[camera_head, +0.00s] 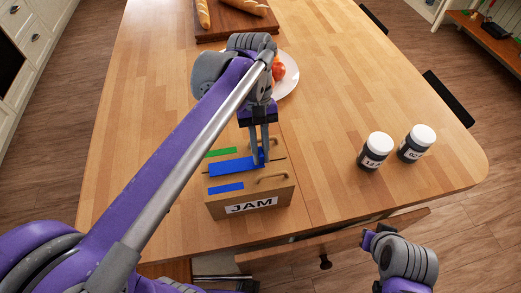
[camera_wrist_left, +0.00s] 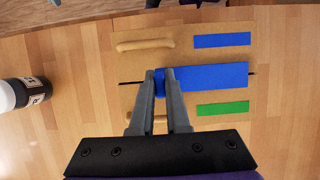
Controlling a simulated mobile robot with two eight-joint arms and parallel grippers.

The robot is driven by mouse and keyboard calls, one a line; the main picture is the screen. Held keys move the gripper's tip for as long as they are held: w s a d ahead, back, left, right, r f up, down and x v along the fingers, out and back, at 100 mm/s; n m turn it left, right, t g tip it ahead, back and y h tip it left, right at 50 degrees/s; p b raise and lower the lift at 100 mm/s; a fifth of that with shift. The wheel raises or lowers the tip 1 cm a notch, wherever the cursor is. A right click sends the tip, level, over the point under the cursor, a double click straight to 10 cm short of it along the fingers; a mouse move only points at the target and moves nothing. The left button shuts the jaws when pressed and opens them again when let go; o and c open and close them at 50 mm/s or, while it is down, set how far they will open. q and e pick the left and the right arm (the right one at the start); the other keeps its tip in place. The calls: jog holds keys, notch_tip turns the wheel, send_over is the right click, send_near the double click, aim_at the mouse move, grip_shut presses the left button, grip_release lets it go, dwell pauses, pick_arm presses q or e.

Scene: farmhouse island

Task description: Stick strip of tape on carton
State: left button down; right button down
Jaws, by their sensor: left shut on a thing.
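The brown carton (camera_head: 262,207) with a JAM label stands near the front edge of the table. It also shows from above in the wrist view (camera_wrist_left: 126,66). My left gripper (camera_head: 259,163) points down at its top and is shut on the end of the wide blue strip of tape (camera_head: 230,167). That strip (camera_wrist_left: 215,77) lies over the dark seam, right of my fingers in the wrist view; I cannot tell how flat it sits. A smaller blue strip (camera_head: 226,188) and a green strip (camera_head: 221,152) flank it. My right gripper (camera_head: 369,241) is low at right; its jaws are unclear.
Two dark jars with white lids (camera_head: 376,150) (camera_head: 416,144) stand right of the carton. A white plate (camera_head: 289,83) with orange-red food and a board (camera_head: 235,25) with bread are behind. A drawer (camera_head: 345,240) is below the front edge. Bare wood lies left and right.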

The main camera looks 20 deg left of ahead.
pick_arm(q)
jog(key=shift+f, duration=0.4)
pick_arm(e)
jog(key=shift+s+f, duration=0.15)
jog(key=shift+f, duration=0.15)
dwell(0.9)
pick_arm(q)
jog(key=c, duration=0.8)
grip_release()
jog(key=shift+r+p, duration=1.25)
jog(key=shift+r, duration=1.85)
pick_arm(e)
jog(key=r, duration=0.1)
jog(key=w+r, duration=0.2)
jog(key=r, duration=0.1)
jog(key=shift+w+r, duration=0.1)
pick_arm(q)
jog(key=shift+f, duration=0.1)
